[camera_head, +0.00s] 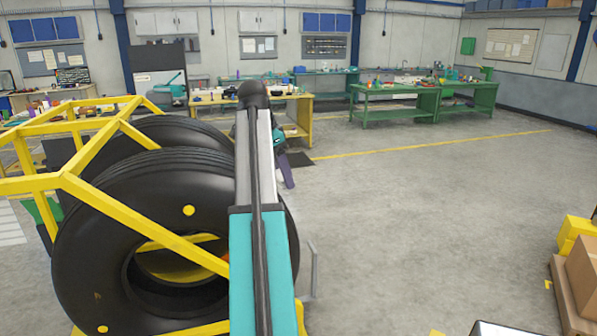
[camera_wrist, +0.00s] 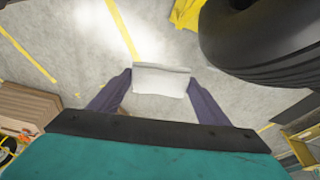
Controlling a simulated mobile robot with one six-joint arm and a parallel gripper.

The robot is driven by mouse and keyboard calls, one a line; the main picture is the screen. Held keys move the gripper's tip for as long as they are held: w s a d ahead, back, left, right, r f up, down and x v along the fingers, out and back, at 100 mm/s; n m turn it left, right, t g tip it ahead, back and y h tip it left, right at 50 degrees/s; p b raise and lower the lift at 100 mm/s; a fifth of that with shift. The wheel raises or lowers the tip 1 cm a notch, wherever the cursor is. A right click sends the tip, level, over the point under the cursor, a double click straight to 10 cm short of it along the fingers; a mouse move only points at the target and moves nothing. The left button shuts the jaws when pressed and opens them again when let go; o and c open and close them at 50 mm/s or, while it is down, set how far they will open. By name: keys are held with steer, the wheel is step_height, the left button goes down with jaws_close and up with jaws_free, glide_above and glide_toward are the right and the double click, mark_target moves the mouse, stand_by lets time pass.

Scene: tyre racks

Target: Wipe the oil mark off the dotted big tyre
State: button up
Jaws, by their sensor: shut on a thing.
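The dotted big tyre (camera_head: 150,215) stands upright in a yellow rack at the left, with yellow dots on its sidewall. A small brownish mark (camera_head: 97,295) shows low on its left sidewall; I cannot tell if it is oil. My gripper (camera_wrist: 160,79) is shut on a white cloth (camera_wrist: 162,84), held between its two purple-grey fingers. In the head view one finger (camera_head: 287,172) shows right of the tyre, partly behind my arm. In the wrist view a tyre (camera_wrist: 265,40) is at the upper right, apart from the cloth. My arm hides the tyre's right part.
A second black tyre (camera_head: 170,130) stands behind in the yellow rack (camera_head: 70,185), whose bars cross in front of the tyres. Brown boxes (camera_head: 583,265) are at the right edge. Workbenches (camera_head: 395,100) line the back.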

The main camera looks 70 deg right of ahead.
steer(key=w+a+f+n+t+b, duration=0.1)
steer(key=w+a+f+n, duration=0.2)
steer(key=w+a, duration=0.65)
steer(key=w+a+f+n+b, duration=0.1)
steer(key=w+a+f+n, duration=0.25)
steer(key=w+a, duration=0.55)
steer(key=w+a+f+n+t, duration=0.15)
steer(key=w+a+f, duration=0.25)
steer(key=w+a, duration=0.55)
steer(key=w+a+f+n+t+y, duration=0.1)
steer(key=a+f+n, duration=0.2)
steer(key=a+n, duration=0.3)
steer(key=w+a+f+n+t+b, duration=0.1)
steer(key=a+f+n, duration=0.2)
steer(key=a, duration=1.4)
steer(key=w+a+f+n+t+y+b, duration=0.1)
steer(key=a+f+n, duration=0.3)
steer(key=a+n, duration=0.4)
steer(key=shift+w+a+n+y, duration=0.3)
steer(key=shift+w+a+n, duration=0.1)
steer(key=shift+a, duration=1.85)
steer(key=shift+s+a, duration=0.1)
steer(key=shift+s, duration=0.05)
